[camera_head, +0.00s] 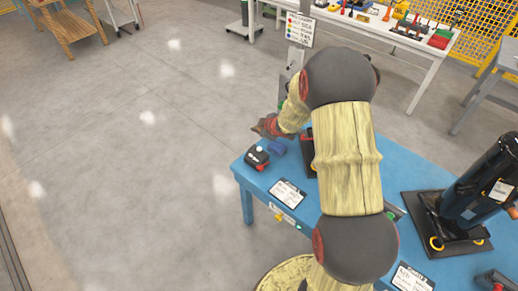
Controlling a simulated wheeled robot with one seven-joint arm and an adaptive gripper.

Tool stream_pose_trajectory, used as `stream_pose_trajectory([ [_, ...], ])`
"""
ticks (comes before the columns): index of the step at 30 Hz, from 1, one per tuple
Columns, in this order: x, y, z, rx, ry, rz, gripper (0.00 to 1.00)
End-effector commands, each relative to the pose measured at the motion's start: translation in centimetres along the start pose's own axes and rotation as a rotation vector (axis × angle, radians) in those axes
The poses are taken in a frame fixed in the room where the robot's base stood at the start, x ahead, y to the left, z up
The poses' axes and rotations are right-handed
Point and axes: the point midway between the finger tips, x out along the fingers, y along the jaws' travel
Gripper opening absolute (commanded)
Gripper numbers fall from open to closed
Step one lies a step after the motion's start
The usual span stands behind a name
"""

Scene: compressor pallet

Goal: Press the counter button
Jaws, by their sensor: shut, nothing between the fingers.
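A small dark box with a white round top and red on its side (257,157) sits at the left corner of the blue table (247,180). It looks like a button unit, but its wording is too small to read, so I cannot confirm that it is the counter button. My gripper (261,127) is shut and empty. In the picture it appears just above and right of this box, with a visible gap. My arm covers the middle of the table and hides part of what is there.
A white card (287,192) lies in front. A tall black cylinder (480,185) stands on a dark base at right. Another dark and red unit (497,281) is at lower right. Open floor lies left of the table.

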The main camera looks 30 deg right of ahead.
Motion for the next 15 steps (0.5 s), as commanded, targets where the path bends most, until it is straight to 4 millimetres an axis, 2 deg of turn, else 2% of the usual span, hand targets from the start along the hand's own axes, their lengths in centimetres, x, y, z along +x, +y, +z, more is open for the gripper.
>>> stream_pose_trajectory([
  [8,0.6,-0.5,0.5,0.001,-0.001,0.000,0.00],
  [15,2.3,-1.7,1.7,0.001,-0.001,0.000,0.00],
])
